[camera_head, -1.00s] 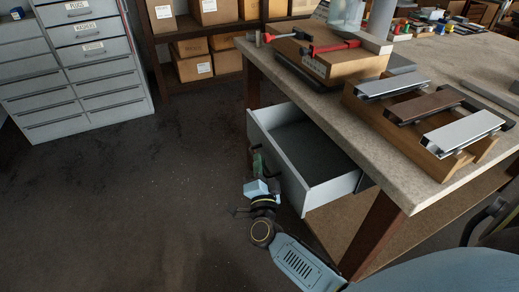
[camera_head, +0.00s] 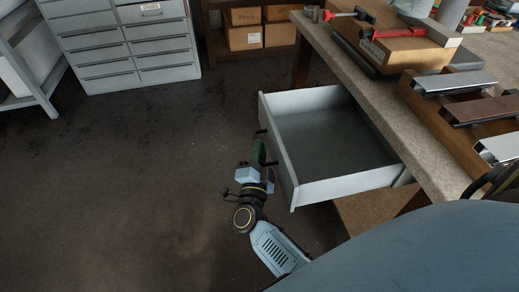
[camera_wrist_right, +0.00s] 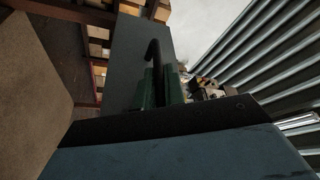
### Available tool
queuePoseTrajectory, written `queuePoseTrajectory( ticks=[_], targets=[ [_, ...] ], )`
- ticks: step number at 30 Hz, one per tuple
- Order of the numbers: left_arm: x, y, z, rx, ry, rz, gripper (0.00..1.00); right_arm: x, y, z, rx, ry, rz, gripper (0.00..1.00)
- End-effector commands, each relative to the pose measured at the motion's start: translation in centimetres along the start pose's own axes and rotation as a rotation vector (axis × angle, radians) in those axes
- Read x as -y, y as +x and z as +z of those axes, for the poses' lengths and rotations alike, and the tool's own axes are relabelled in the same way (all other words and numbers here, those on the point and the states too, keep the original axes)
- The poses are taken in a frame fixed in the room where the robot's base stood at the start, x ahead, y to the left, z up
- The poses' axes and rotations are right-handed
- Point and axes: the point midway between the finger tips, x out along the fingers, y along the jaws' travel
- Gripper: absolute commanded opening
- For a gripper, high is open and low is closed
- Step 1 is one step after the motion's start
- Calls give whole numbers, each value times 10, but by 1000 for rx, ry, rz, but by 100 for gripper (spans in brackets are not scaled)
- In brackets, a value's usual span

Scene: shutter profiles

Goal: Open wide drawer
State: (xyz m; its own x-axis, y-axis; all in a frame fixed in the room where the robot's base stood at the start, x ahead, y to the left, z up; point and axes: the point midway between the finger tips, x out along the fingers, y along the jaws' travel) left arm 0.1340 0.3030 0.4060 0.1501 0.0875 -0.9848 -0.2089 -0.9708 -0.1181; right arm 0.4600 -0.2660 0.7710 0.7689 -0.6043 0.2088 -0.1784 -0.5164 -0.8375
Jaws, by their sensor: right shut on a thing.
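The wide drawer (camera_head: 325,140) under the workbench is pulled far out in the head view. It is pale grey and its inside looks empty. My right gripper (camera_head: 260,153) is at the outer face of the drawer front, shut on its handle. In the right wrist view the green fingers (camera_wrist_right: 158,88) close around the dark handle (camera_wrist_right: 153,55), with the dark drawer front (camera_wrist_right: 125,60) behind it. The fingers hide part of the handle. My left gripper is not in view.
The workbench (camera_head: 385,105) stands at right, with a red-handled tool (camera_head: 395,32) and metal profiles (camera_head: 455,82) on top. A grey drawer cabinet (camera_head: 125,50) and a shelf with cardboard boxes (camera_head: 245,38) stand at the back. The floor left of the drawer is clear.

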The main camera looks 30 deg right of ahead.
Motion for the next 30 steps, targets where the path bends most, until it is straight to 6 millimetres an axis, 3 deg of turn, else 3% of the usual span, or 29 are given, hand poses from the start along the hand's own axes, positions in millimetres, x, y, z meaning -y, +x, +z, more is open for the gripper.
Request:
queuePoseTrajectory(
  ticks=[2,3,8,16,20,30],
  targets=[
    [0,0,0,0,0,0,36,-1,0,0,-1,0,2,0],
    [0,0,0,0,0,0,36,-1,0,0,-1,0,2,13],
    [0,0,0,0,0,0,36,-1,0,0,-1,0,1,33],
    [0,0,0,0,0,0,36,0,-1,0,0,0,1,33],
    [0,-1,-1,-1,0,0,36,-1,-10,0,2,-1,2,33],
    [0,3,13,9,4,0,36,-1,-82,0,3,-1,5,33]
  ],
)
